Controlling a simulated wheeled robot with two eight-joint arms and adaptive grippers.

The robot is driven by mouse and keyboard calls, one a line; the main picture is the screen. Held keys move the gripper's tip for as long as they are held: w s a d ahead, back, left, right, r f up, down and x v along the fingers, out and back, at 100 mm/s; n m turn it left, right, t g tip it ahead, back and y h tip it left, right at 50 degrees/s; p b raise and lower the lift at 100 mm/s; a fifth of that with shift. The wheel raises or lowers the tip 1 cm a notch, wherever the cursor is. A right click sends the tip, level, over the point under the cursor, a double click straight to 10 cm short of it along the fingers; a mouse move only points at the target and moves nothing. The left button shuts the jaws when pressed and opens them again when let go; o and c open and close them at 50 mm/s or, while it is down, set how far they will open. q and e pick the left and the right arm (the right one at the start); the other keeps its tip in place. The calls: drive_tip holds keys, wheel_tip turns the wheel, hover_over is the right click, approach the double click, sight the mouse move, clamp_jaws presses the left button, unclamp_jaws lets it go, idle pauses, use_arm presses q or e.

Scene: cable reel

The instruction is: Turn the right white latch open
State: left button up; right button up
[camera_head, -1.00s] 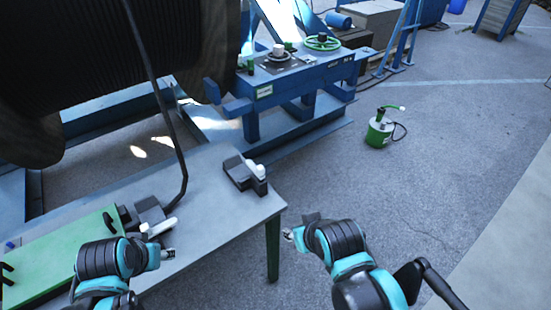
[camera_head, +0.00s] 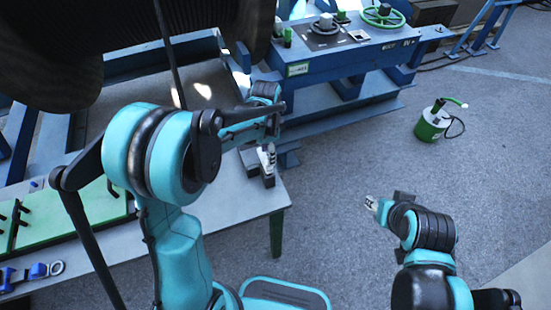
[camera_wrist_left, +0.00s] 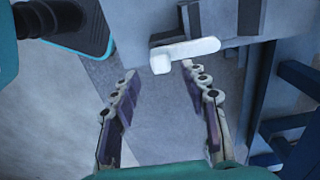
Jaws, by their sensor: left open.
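The white latch (camera_wrist_left: 186,54) lies across the wrist view, in front of my left fingertips. Its rounded end is near the right fingertip, and no finger clearly touches it. My left gripper (camera_wrist_left: 158,74) is open and empty. In the head view my left arm reaches over the table, and its gripper (camera_head: 268,156) is at the dark latch block (camera_head: 262,176) near the table's right corner. The latch itself is hard to pick out there behind the gripper. My right gripper (camera_head: 372,203) is off the table's right side, too small to read.
The grey table (camera_head: 240,222) carries a green plate (camera_head: 90,215) at left. A dark cable rises behind my left arm. The blue reel stand (camera_head: 345,62) stands behind. A green canister (camera_head: 432,124) is on the floor at right, with open floor around it.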

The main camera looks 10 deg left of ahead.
sight(264, 157)
use_arm(q)
wheel_tip(264, 157, down, 6)
drive_tip(key=shift+r+b, duration=0.1)
drive_tip(key=shift+b, duration=0.55)
clamp_jaws()
